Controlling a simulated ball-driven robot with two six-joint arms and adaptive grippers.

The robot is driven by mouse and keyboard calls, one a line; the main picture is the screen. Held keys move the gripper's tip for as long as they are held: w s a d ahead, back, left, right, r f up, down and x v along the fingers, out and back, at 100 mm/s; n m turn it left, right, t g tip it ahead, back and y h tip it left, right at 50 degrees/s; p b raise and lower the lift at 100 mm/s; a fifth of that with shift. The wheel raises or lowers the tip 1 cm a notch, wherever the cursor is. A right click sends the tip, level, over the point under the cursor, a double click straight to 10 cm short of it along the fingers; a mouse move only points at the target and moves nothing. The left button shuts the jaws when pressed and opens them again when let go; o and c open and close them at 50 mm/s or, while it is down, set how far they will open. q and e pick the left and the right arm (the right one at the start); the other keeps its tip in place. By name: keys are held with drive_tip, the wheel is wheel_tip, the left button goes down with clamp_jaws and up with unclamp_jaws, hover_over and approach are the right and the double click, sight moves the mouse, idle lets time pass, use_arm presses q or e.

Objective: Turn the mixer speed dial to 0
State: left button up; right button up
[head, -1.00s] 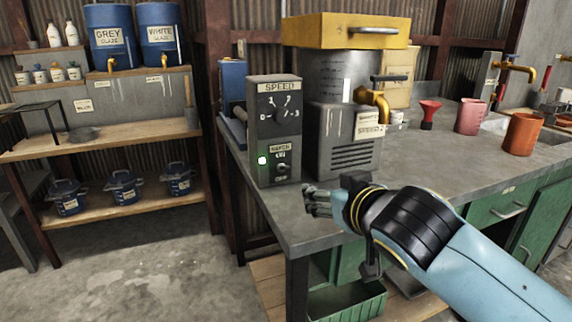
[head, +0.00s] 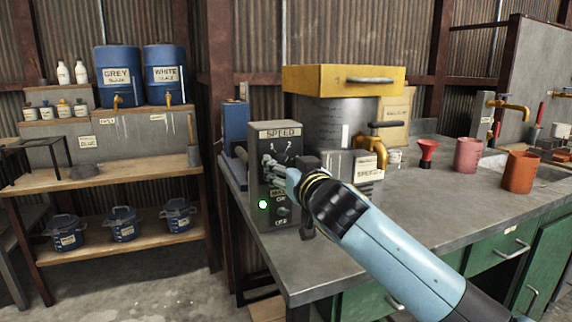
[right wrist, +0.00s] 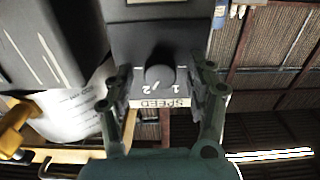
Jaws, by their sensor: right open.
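The grey control box (head: 262,150) labelled SPEED stands on the left end of the workbench. Its dark round speed dial shows in the right wrist view (right wrist: 160,77), upside down, with marks 1 and 2 visible beside it. I cannot tell where the dial points. In the head view my right gripper (head: 270,167) is in front of the dial and hides most of it. In the right wrist view my right gripper (right wrist: 160,88) is open, with one finger on each side of the dial. Contact with the dial cannot be told. My left gripper is not in view.
Below the dial are a lit green lamp (head: 263,204) and a switch (head: 283,210). The steel mixer (head: 325,115) with a yellow lid (head: 325,80) stands right behind the box. A red funnel (head: 427,150) and cups (head: 520,172) stand further right. The front bench top is clear.

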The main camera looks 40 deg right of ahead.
drive_tip(key=shift+w, duration=0.1)
drive_tip(key=c, duration=1.1)
drive_tip(key=shift+c, duration=0.2)
drive_tip(key=shift+n, duration=0.5)
drive_tip(key=n+p, duration=0.2)
drive_tip(key=n, duration=0.2)
drive_tip(key=shift+n, duration=0.3)
drive_tip(key=n+p, duration=0.2)
drive_tip(key=n, duration=0.4)
drive_tip(key=shift+d+r, duration=0.1)
drive_tip(key=n+p, duration=0.2)
drive_tip(key=n, duration=0.4)
drive_tip(key=shift+n, duration=0.4)
drive_tip(key=n+p, duration=0.2)
drive_tip(key=n, duration=0.3)
drive_tip(key=shift+n, duration=0.3)
